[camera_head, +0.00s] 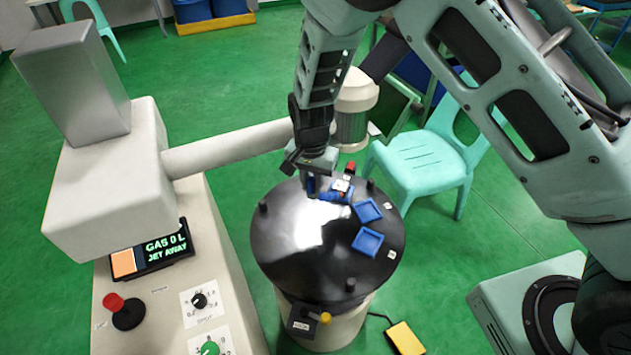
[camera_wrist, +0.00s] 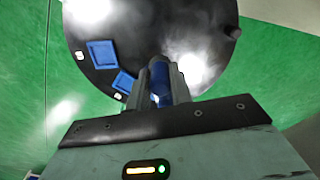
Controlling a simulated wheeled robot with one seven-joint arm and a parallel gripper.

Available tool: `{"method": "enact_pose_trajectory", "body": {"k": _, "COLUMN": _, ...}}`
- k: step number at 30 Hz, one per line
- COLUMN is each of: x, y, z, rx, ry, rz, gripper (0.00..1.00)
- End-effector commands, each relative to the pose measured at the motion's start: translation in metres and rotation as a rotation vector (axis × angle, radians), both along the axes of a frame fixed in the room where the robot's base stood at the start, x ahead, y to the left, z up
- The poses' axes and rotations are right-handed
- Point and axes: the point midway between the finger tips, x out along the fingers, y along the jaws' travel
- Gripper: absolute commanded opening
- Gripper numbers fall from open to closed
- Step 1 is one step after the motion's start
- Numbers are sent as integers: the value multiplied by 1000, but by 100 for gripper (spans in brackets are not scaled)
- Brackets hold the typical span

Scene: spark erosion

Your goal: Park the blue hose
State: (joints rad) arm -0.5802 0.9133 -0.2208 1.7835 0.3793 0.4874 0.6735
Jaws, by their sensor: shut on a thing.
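My gripper (camera_head: 312,186) is over the far part of a round black table top (camera_head: 290,255). It is shut on a blue cylindrical piece, which I take to be the blue hose (camera_wrist: 160,80); it stands between the fingers in the wrist view. Its lower end is hidden, so I cannot tell whether it touches the top. Two blue square trays (camera_head: 367,210) (camera_head: 368,241) lie on the black top to the right of my gripper, each with a small white label beside it. They also show in the wrist view.
A cream machine head with a horizontal arm (camera_head: 230,148) reaches over the table from the left. Its control panel has a screen (camera_head: 165,246) reading "GAS 0 L JET AWAY". Short black posts (camera_head: 350,284) stand around the rim. A mint chair (camera_head: 425,155) stands behind right.

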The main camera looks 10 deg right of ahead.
Motion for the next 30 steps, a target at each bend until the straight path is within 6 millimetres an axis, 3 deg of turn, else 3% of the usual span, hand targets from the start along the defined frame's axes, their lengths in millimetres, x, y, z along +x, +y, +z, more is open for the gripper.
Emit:
{"method": "enact_pose_trajectory", "body": {"k": 13, "x": 1, "y": 1, "z": 0, "rx": 1, "ry": -2, "rz": -9, "gripper": 0}}
{"method": "enact_pose_trajectory", "body": {"k": 14, "x": 1, "y": 1, "z": 0, "rx": 1, "ry": -2, "rz": -8, "gripper": 24}}
{"method": "enact_pose_trajectory", "body": {"k": 16, "x": 1, "y": 1, "z": 0, "rx": 1, "ry": -2, "rz": -8, "gripper": 43}}
{"method": "enact_pose_trajectory", "body": {"k": 26, "x": 1, "y": 1, "z": 2, "rx": 1, "ry": -2, "rz": -9, "gripper": 43}}
{"method": "enact_pose_trajectory", "body": {"k": 30, "x": 2, "y": 2, "z": 15, "rx": 2, "ry": -4, "rz": -9, "gripper": 43}}
